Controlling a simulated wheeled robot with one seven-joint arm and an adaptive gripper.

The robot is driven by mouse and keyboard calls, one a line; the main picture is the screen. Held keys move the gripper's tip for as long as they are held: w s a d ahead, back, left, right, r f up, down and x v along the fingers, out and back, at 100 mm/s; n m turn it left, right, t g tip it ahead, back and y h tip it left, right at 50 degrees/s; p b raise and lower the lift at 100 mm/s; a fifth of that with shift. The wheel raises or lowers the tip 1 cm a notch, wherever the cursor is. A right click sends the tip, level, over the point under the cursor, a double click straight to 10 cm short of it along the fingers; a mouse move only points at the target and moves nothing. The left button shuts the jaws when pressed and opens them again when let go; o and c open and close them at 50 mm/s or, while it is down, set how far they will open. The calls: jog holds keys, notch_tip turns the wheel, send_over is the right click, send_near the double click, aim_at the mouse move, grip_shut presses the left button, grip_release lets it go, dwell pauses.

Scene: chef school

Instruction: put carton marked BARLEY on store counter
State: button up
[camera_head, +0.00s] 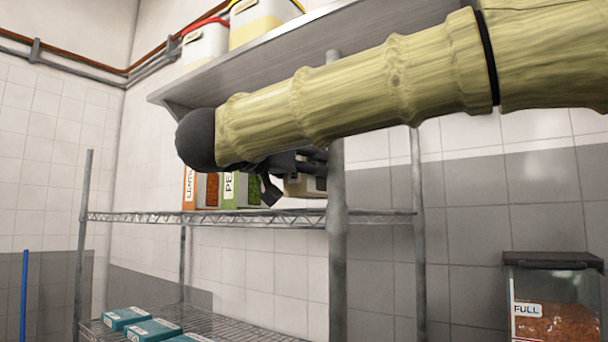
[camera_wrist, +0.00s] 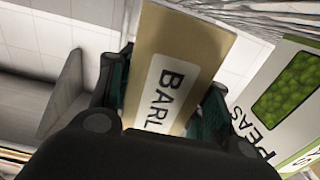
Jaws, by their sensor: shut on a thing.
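The tan carton (camera_wrist: 190,50), with a white label reading "BARL" and the rest hidden, sits between the fingers of my gripper (camera_wrist: 168,95) in the wrist view. My gripper is shut on it. In the head view my gripper (camera_head: 285,178) is partly hidden beneath my arm, at the upper wire shelf (camera_head: 250,217). A bit of the tan carton (camera_head: 303,187) shows there beside it. I cannot tell whether the carton touches the shelf. The store counter cannot be made out for certain.
A PEAS carton (camera_wrist: 285,95) stands close to the right of the held carton, with a LENTIL carton (camera_head: 190,188) on the same shelf. A steel shelf (camera_head: 265,62) with tubs hangs above. Teal boxes (camera_head: 155,330) lie below. A bin marked FULL (camera_head: 556,318) is at right.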

jog(key=shift+w+f+p, duration=0.1)
jog(key=shift+f+p, duration=0.45)
jog(key=shift+f, duration=0.55)
jog(key=shift+f, duration=0.1)
jog(key=o, duration=1.4)
jog(key=shift+f, duration=0.1)
